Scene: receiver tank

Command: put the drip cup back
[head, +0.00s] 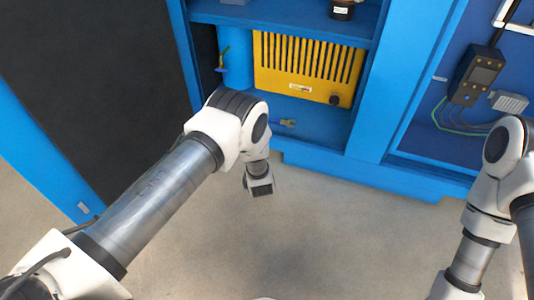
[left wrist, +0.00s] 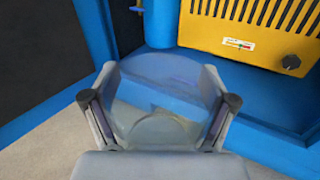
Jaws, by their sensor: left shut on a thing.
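The drip cup (left wrist: 160,95) is a clear, see-through round cup in the left wrist view. My left gripper (left wrist: 158,102) is shut on it, with one finger on each side. In the head view my left gripper (head: 259,186) hangs over the grey floor, just in front of the blue cabinet; the cup cannot be made out there. The blue receiver tank (head: 236,68) stands inside the cabinet at left, beyond the gripper, with a small drain valve (head: 223,60) on its side. My right gripper is out of view.
A yellow slotted unit (head: 305,70) stands right of the tank on the blue cabinet floor (head: 325,118). A small fitting (head: 288,123) lies in front of it. A shelf (head: 290,18) crosses above. An open dark door (head: 90,85) stands at left. The floor in front is clear.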

